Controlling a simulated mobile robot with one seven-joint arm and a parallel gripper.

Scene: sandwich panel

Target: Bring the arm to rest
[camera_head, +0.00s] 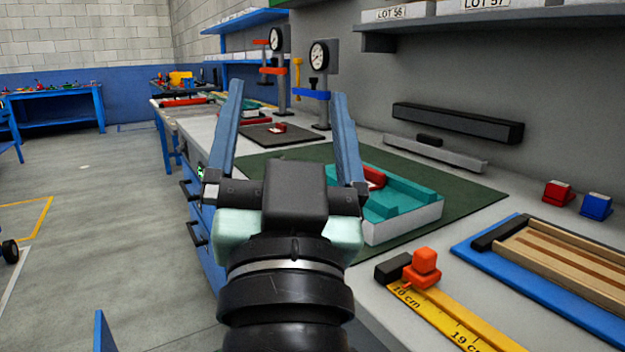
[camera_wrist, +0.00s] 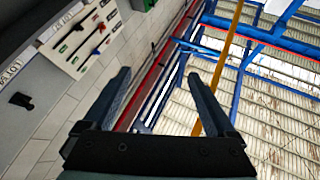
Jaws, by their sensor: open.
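My gripper (camera_head: 285,98) stands upright in the head view, its two blue fingers spread wide apart with nothing between them. It is in front of the workbench, and its body hides part of the bench edge and the green mat. In the wrist view my gripper (camera_wrist: 158,85) is also open and empty, and it points up toward the ceiling and the upper wall. No held object shows in either view.
A teal and white tray (camera_head: 425,205) sits on the green mat (camera_head: 470,192), close behind my gripper's right side. A yellow ruler (camera_head: 450,318) and a blue board (camera_head: 560,300) lie at right. Gauge stands (camera_head: 325,85) rise behind. Open floor (camera_head: 95,200) is at left.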

